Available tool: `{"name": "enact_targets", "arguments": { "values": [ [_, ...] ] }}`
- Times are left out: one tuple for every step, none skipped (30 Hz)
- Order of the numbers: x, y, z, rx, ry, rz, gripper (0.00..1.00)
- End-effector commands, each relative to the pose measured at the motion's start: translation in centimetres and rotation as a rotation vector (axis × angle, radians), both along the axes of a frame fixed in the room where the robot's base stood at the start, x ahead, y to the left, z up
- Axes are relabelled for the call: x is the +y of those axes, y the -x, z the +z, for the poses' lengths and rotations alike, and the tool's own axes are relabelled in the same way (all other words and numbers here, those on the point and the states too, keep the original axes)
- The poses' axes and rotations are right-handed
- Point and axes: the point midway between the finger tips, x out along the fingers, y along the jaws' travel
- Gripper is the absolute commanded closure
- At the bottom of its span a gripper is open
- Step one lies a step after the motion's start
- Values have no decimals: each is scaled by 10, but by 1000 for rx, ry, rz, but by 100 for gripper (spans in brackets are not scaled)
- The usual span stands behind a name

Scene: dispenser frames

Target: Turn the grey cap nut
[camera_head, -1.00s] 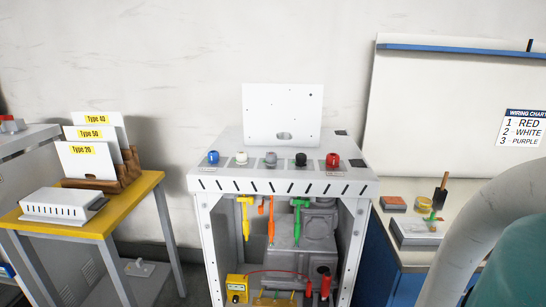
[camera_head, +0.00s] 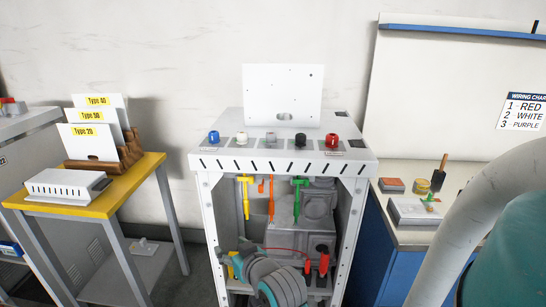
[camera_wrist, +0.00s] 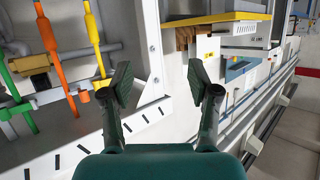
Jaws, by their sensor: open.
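The grey cap nut (camera_head: 271,138) stands in the middle of a row of cap nuts on the sloped top of the white cabinet (camera_head: 205,165) in the head view. A white one (camera_head: 242,138) is to its left and a black one (camera_head: 300,140) to its right. My gripper (camera_wrist: 160,84) is open and empty in the wrist view, its two dark fingers apart. My arm shows low in front of the cabinet in the head view, below the nuts. The grey cap nut is not seen in the wrist view.
Blue (camera_head: 213,137) and red (camera_head: 332,141) cap nuts end the row. A white upright panel (camera_head: 283,90) stands behind it. Yellow, orange and green tools (camera_head: 300,200) hang under the cabinet's top edge. A yellow table (camera_head: 130,180) is at left, a workbench at right.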

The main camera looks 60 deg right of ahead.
Motion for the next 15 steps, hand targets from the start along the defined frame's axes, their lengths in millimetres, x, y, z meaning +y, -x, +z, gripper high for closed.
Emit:
{"name": "enact_targets", "arguments": {
  "values": [
    [-15, -4, 17, -6, 6, -18, 39],
    [-23, -5, 24, -5, 5, -26, 39],
    [-32, -6, 34, -3, 5, -38, 39],
    [-40, -6, 41, -1, 5, -46, 39],
    [-47, -6, 49, 1, 5, -55, 39],
    [-56, -6, 60, 3, 6, -66, 39],
    [-64, -6, 68, 6, 5, -75, 39],
    [-70, -5, 76, 8, 6, -83, 39],
    [-80, -4, 87, 11, 7, -94, 39],
    [-86, -2, 96, 14, 7, -103, 39],
    [-93, -1, 104, 16, 8, -111, 39],
    [-101, 2, 115, 19, 8, -123, 39],
    [-107, 4, 123, 22, 10, -130, 39],
    [-113, 6, 131, 25, 10, -139, 39],
    [-119, 9, 140, 28, 10, -148, 39]
  ]
}}
